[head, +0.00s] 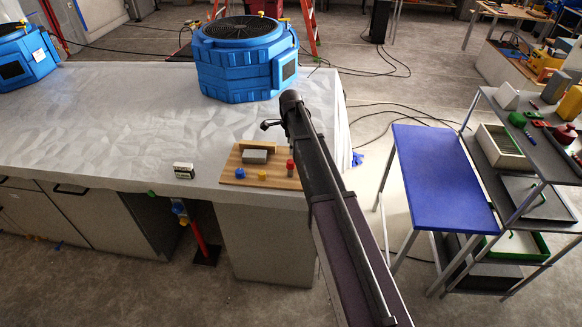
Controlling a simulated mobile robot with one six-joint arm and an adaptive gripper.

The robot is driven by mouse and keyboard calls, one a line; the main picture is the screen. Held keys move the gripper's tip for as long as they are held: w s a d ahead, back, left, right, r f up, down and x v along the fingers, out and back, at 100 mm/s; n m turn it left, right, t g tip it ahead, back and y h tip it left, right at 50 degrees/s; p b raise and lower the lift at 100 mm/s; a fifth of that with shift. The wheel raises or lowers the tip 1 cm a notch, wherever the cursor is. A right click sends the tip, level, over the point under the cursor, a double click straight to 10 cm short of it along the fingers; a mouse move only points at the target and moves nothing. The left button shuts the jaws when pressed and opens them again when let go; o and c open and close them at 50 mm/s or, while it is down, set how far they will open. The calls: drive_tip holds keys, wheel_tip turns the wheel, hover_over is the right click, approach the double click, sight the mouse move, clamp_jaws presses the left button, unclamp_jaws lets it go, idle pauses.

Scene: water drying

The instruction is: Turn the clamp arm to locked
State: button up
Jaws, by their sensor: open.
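A wooden board (231,174) lies on the covered counter near its front right corner. It carries a grey block (255,157) with a wooden piece (259,146) behind it, a blue knob (240,173), a yellow knob (262,175) and an upright red-topped piece (290,166). I cannot tell which part is the clamp arm or whether it is locked. My gripper (264,125) is small and dark at the end of my arm. It is open, appears empty, and shows just beyond the board in the picture, apart from its parts. My arm passes close by the board's right side.
A large blue fan unit (232,75) stands at the counter's back right. A small black-and-white box (183,171) sits left of the board. A blue-topped table (440,175) and a loaded shelf rack (555,145) stand to the right.

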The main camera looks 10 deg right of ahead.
sight(291, 162)
drive_tip(key=shift+f+b, duration=3.95)
drive_tip(key=shift+f, duration=0.3)
clamp_jaws()
